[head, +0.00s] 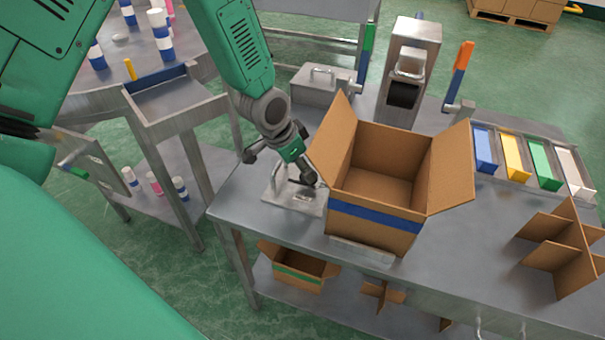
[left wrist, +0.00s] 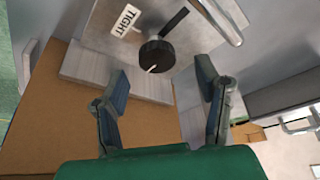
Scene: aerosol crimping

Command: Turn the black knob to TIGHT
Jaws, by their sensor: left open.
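The black knob (left wrist: 157,55) is on a grey metal plate (left wrist: 105,28) in the left wrist view. A white label reading TIGHT (left wrist: 126,20) lies up and left of it. The white mark on the knob points down-left, away from the label. A black bar (left wrist: 175,22) extends up-right from beside the knob. My left gripper (left wrist: 160,80) is open, its two fingers apart on either side below the knob, with nothing between them. In the head view my left gripper (head: 281,166) is over the plate on the table, largely hiding the knob. My right gripper is not in view.
An open cardboard box (head: 375,215) with a blue band stands right beside my left gripper. Behind are a metal box (head: 318,85) and a metal machine (head: 410,60). Coloured bins (head: 515,155) and a cardboard divider (head: 560,250) are at right.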

